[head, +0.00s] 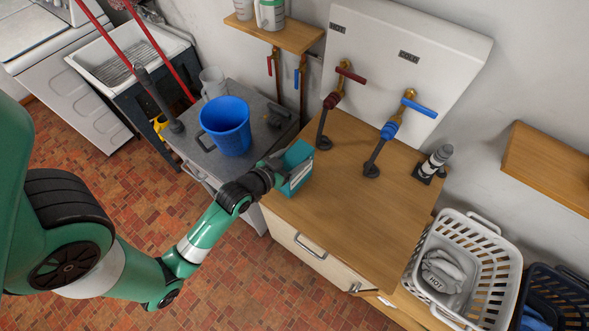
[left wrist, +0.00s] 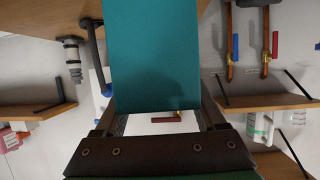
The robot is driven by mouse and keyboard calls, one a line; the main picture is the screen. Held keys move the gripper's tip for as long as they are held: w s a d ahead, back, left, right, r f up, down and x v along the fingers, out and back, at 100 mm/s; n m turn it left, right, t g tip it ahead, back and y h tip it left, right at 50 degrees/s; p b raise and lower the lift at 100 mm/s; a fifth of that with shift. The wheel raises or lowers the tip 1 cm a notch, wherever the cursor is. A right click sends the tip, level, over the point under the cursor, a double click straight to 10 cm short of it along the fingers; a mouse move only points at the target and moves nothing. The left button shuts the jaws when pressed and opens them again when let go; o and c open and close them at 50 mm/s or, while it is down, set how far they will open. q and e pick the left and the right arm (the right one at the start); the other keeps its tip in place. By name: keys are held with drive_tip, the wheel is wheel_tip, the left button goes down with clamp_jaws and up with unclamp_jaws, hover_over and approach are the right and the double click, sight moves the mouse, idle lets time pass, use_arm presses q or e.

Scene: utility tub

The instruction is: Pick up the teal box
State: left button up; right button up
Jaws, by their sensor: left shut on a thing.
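The teal box (head: 298,164) shows in the head view at the left end of the wooden counter top, at the tip of my left arm. My left gripper (head: 275,174) is shut on it. In the left wrist view the teal box (left wrist: 152,55) fills the upper middle, between the two dark fingers of my left gripper (left wrist: 158,118). I cannot tell whether the box touches the counter or is held just above it. My right gripper is not in view.
A blue bucket (head: 226,127) stands on the grey top to the left. Two dark pipes with a red valve handle (head: 351,74) and a blue one (head: 419,108) rise from the wooden counter (head: 350,220). A white basket (head: 506,262) stands at the right. The counter's middle is clear.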

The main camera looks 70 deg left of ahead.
use_arm(q)
clamp_jaws()
drive_tip(key=shift+r, duration=0.1)
